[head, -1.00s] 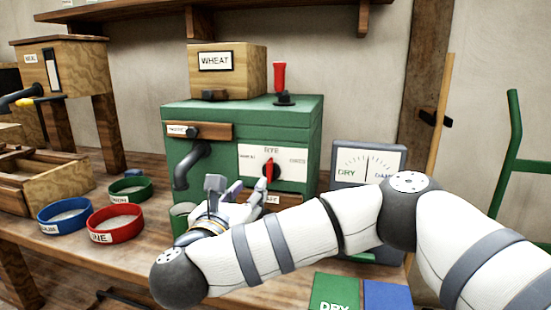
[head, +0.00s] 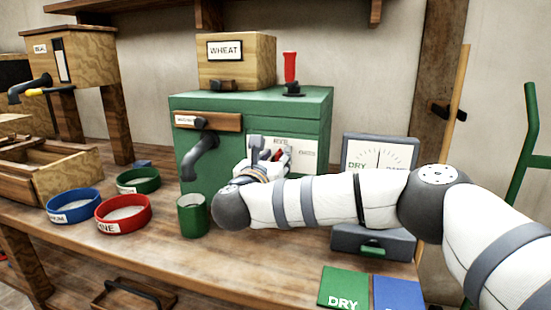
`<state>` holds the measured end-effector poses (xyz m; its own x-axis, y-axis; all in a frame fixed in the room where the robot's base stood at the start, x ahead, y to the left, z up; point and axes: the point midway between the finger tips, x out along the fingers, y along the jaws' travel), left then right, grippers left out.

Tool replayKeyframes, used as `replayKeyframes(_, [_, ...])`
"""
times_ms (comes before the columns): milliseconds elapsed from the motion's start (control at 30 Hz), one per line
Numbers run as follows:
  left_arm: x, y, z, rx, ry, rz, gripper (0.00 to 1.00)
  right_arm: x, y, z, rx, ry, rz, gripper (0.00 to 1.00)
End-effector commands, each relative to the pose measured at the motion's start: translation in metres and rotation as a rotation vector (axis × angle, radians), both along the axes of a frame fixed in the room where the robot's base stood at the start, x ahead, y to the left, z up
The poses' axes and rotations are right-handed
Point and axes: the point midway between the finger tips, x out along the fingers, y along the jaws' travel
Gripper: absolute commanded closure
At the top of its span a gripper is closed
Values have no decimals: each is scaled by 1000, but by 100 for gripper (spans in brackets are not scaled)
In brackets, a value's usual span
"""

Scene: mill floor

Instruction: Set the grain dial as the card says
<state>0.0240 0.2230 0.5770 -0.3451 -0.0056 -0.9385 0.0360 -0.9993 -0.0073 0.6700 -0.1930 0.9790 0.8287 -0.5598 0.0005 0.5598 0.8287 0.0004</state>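The grain dial is a red pointer knob (head: 274,155) on a white plate (head: 308,156) on the front of the green mill (head: 302,107). My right gripper (head: 272,154) is in front of the plate. Its fingers look spread, with the red of the knob between them; whether they touch it I cannot tell. The gripper and wrist hide the plate's left and lower parts. The plate's lettering is too small to read surely. A WHEAT card (head: 224,50) is on the wooden hopper (head: 262,62) on top of the mill. My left gripper is not in view.
A green cup (head: 193,217) stands below the mill's spout (head: 200,156). Red (head: 122,226), blue (head: 74,219) and green (head: 138,188) rings lie to the left. A DRY/DAMP meter (head: 380,152) stands right, behind my arm. Green (head: 344,287) and blue (head: 399,293) panels lie front right.

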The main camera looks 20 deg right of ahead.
Motion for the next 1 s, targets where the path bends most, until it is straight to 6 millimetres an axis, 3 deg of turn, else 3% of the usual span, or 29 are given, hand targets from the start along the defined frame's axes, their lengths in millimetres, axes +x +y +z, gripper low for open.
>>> replayKeyframes(33, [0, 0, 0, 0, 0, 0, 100, 0, 0, 0, 0, 0, 0, 71])
replayKeyframes(167, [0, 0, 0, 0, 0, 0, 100, 0, 0, 0, 0, 0, 0, 100])
replayKeyframes(567, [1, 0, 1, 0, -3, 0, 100, 0, 1, 1, -26, 17, 0, 100])
replayKeyframes(1000, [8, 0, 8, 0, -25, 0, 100, 5, 9, -1, -293, 197, 1, 100])
